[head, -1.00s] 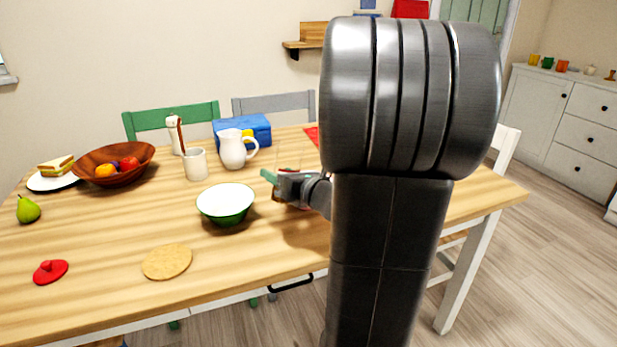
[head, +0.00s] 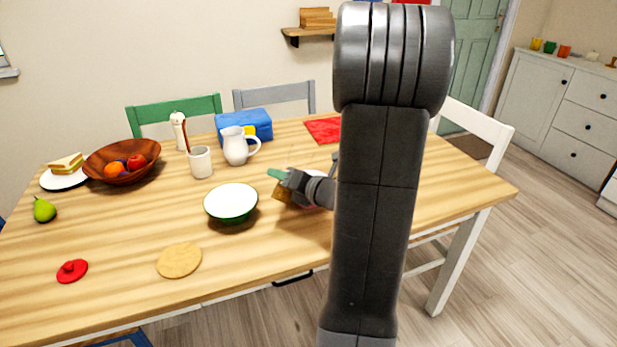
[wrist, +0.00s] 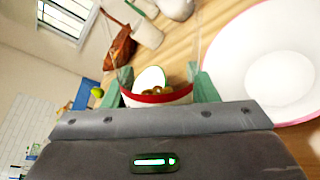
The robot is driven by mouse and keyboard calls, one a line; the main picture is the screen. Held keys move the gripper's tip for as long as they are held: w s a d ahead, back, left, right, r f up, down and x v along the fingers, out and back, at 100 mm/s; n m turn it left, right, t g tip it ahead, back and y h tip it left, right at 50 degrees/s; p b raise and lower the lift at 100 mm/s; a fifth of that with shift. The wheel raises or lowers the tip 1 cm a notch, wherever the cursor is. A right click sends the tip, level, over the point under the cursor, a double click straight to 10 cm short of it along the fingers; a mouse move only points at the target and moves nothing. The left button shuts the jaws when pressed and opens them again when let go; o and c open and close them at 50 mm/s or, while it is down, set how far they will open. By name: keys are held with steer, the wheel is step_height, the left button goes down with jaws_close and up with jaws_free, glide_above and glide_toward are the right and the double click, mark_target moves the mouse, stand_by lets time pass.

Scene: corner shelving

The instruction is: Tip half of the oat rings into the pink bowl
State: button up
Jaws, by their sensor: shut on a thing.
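My gripper (head: 280,181) has green fingertips, which also show in the wrist view (wrist: 160,90). It is shut on a clear container with a red band (wrist: 158,98). Brown oat rings (wrist: 152,90) lie at the band end of the container. In the head view the container looks tilted and brownish below the fingers, with details too small to tell. The pink bowl (wrist: 268,70) has a pink rim and a white inside, and its visible part looks empty. It stands right of the container in the wrist view. In the head view my arm and gripper mostly hide it.
A green bowl (head: 231,203), white inside, stands just left of my gripper. A white jug (head: 236,148), a cup (head: 200,162) and a wooden fruit bowl (head: 122,165) stand farther back. A round mat (head: 179,260) and a red lid (head: 72,271) lie in front.

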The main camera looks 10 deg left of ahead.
steer(key=shift+s+a+r+m+p, duration=0.15)
steer(key=shift+r+m+p, duration=0.25)
steer(key=shift+r+p, duration=0.4)
steer(key=shift+s+f+g+p, duration=0.1)
steer(key=shift+f+g+p, duration=0.05)
steer(key=shift+g+p, duration=0.2)
steer(key=shift+s+f+m+g+p, duration=0.15)
steer(key=shift+f+m+g+p, duration=0.5)
steer(key=shift+m+p, duration=0.8)
steer(key=shift+r+p, duration=0.15)
steer(key=shift+p, duration=0.6)
steer(key=shift+m+p, duration=0.55)
steer(key=shift+p, duration=0.5)
steer(key=r+m+g+p, duration=0.1)
steer(key=p, duration=0.3)
steer(key=shift+y, duration=0.3)
steer(key=shift+w+f, duration=0.2)
steer(key=shift+f, duration=0.1)
steer(key=shift+r+p, duration=0.1)
steer(key=shift+p, duration=0.25)
